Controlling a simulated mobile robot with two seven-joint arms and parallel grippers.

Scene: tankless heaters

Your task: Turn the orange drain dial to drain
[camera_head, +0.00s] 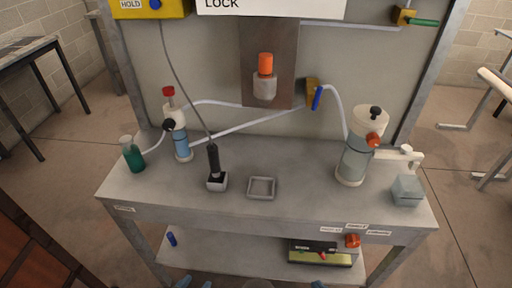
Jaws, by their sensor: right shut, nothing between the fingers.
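The orange dial (352,240) sits on the front edge of the workbench (330,208) at the right. Small white labels stand around its upper side, too small to read surely, so I cannot tell its setting. My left gripper (195,284) shows only as two blue fingertips at the bottom edge, apart and with nothing seen between them. My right gripper (318,285) shows only as a small blue tip at the bottom edge, shut and empty. It is below and left of the dial, apart from it. The rest of both grippers is out of frame.
A clear canister (356,158) with an orange-red knob (374,139) and a grey box (407,190) stand on the bench above the dial. A dark and yellow item (320,253) lies on the lower shelf (225,255). The space before the dial looks clear.

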